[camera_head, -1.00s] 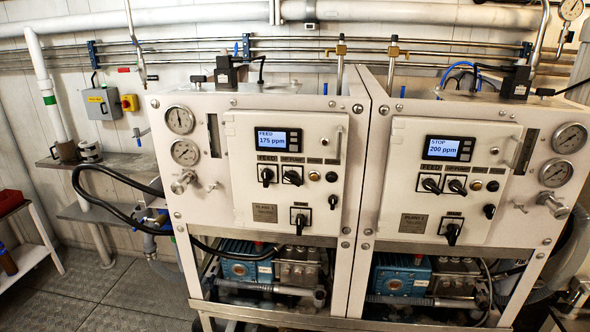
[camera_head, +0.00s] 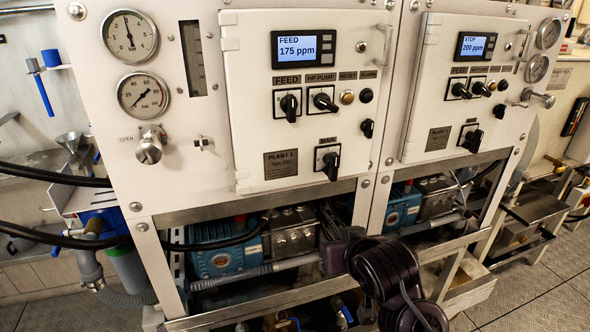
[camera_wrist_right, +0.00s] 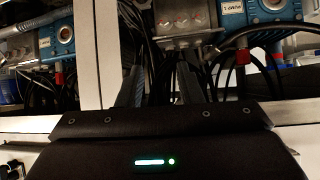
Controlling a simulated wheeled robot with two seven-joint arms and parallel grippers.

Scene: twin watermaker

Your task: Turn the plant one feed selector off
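The plant one panel (camera_head: 248,150) fills the upper middle of the head view, with a "PLANT 1" plate. Its feed selector (camera_head: 289,105) is a black knob under the FEED label, with its handle roughly upright. The display (camera_head: 304,49) reads FEED 175 ppm. My right gripper (camera_head: 336,252) is low in front of the pump bay, below the panel and apart from the selector. In the right wrist view its two dark fingers (camera_wrist_right: 159,82) stand apart with nothing held between them. The selector is not in the wrist view. My left gripper is not in view.
Beside the feed selector is the HP pump knob (camera_head: 323,100); the main knob (camera_head: 328,163) is below. Gauges (camera_head: 133,37) and a valve (camera_head: 150,147) are at left. The plant two panel (camera_head: 455,90) reads STOP 200 ppm. The space before the panel is clear.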

